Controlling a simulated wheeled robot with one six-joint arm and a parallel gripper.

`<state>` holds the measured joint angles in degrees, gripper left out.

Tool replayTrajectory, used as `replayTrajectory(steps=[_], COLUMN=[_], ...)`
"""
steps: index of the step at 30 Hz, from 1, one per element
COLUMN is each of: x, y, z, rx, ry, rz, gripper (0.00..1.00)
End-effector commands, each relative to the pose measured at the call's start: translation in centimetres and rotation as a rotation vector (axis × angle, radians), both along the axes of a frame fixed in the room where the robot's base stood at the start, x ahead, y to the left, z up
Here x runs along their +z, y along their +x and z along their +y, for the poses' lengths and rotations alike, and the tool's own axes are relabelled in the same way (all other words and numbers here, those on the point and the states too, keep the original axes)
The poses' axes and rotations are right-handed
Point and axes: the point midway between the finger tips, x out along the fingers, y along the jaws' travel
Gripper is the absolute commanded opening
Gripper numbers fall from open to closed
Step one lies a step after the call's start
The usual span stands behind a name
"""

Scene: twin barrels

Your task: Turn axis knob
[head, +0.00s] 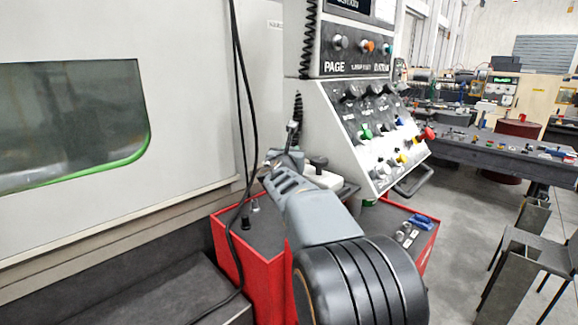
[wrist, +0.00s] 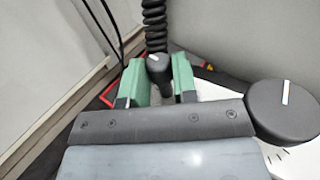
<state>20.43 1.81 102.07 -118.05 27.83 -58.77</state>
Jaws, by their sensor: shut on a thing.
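A small black knob (wrist: 158,68) with a white mark on top stands between the two green fingers of my gripper (wrist: 161,82) in the wrist view; I take it as the axis knob. My gripper is shut on it. The fingers hide its sides, and its base and any scale around it are not visible. A larger black knob (wrist: 284,108) with a white pointer line sits to the right, on a white face with tick marks. In the head view, my gripper (head: 284,158) reaches to the white control box (head: 324,179), and my arm hides part of that area.
A black coiled cord (wrist: 154,24) rises just beyond the small knob. In the head view, a control panel (head: 368,128) with coloured knobs stands above and to the right. A red cabinet (head: 240,262) is below. The machine's wall (head: 185,100) is at left.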

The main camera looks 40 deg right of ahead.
Motion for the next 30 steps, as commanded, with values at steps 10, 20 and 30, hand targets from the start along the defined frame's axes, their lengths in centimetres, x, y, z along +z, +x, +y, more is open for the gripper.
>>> replayTrajectory(steps=[10, 20, 30], x=[0.01, 0.01, 0.01], y=[-0.15, -0.14, -0.18], z=[-0.04, -0.03, 0.03], rx=[0.062, 0.061, 0.061], ry=[-0.002, -0.002, -0.002], rz=[0.003, 0.003, 0.003], gripper=[0.03, 0.42, 0.52])
